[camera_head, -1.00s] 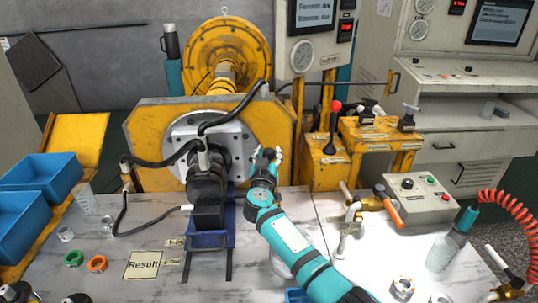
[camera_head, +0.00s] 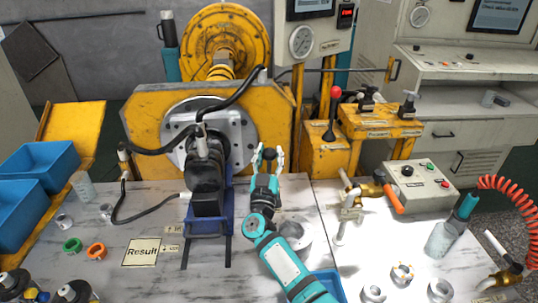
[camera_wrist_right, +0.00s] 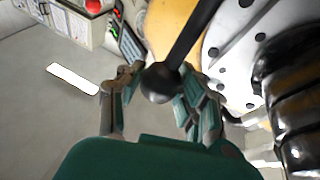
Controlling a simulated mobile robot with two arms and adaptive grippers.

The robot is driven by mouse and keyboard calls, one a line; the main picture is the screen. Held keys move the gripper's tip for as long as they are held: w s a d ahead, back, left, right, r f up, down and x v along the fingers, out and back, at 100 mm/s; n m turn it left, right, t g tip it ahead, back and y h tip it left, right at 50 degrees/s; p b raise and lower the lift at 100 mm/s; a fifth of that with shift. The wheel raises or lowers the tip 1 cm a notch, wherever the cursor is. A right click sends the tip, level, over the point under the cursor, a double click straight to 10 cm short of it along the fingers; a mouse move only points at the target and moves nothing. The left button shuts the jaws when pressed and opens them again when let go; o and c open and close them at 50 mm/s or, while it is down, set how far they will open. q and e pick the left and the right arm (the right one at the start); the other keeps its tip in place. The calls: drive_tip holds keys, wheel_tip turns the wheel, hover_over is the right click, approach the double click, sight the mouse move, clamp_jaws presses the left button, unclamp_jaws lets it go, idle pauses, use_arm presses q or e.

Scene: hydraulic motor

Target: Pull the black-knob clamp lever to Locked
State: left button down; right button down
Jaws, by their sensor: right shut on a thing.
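The black ball knob (camera_wrist_right: 160,83) of the clamp lever sits between the fingers of my right gripper in the right wrist view. Its black rod (camera_wrist_right: 193,34) runs up and to the right from it. My right gripper (camera_head: 269,153) is shut on the knob, just right of the motor in the head view; it also shows in the right wrist view (camera_wrist_right: 155,85). The black motor (camera_head: 207,180) stands against a grey round flange plate (camera_head: 238,135). The lever's base is not clear in the head view. My left gripper is out of view.
A black hose (camera_head: 238,97) arches above the motor and flange. A red-knob lever (camera_head: 334,110) stands farther right. A control box (camera_head: 420,185) and brass valve parts (camera_head: 368,190) sit on the right table. Blue bins (camera_head: 38,163) stand at left.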

drive_tip(key=shift+s+f, duration=0.15)
drive_tip(key=shift+f, duration=0.1)
